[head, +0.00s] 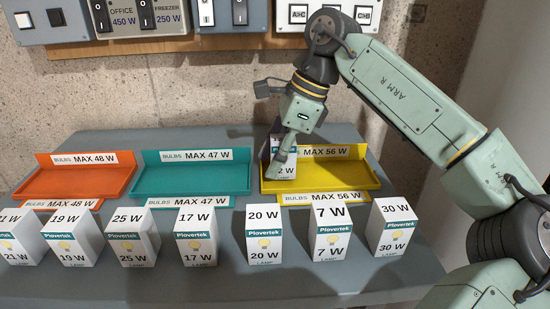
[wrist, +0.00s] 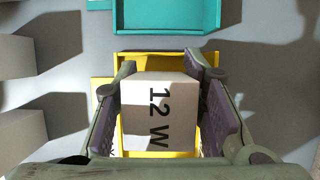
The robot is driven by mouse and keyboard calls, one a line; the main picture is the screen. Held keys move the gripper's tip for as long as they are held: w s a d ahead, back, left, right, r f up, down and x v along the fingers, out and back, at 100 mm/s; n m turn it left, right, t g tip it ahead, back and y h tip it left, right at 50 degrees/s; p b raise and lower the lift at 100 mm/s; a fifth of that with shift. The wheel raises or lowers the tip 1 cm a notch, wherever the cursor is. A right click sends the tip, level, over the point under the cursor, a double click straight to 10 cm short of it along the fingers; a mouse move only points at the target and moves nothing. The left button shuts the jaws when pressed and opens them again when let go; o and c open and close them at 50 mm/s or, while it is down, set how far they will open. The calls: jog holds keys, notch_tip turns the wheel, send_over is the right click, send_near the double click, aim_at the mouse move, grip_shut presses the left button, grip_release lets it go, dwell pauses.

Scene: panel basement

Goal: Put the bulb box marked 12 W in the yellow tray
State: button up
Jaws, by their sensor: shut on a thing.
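The white bulb box marked 12 W (wrist: 155,112) is between the two fingers of my gripper (wrist: 160,92) in the wrist view, and the fingers are shut on it. In the head view the box (head: 284,160) is partly hidden by my gripper (head: 283,160). It appears at the left part of the yellow tray (head: 345,177), marked MAX 56 W. I cannot tell whether the box touches the tray floor. The rest of the tray looks empty.
A teal tray (head: 195,182) marked MAX 47 W and an orange tray (head: 75,182) marked MAX 48 W stand to the left, both empty. Several bulb boxes stand in a row in front, including 20 W (head: 264,250), 7 W (head: 329,240) and 30 W (head: 392,238). Switch panels hang on the wall behind.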

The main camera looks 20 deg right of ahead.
jog(key=shift+f, duration=0.25)
jog(key=shift+f, duration=0.15)
jog(key=shift+f, duration=0.1)
jog(key=o, duration=0.9)
jog(key=shift+c, duration=0.2)
jog(key=shift+r, duration=0.35)
jog(key=v, duration=1.1)
jog(key=shift+d+r, duration=0.25)
jog(key=shift+r, duration=0.1)
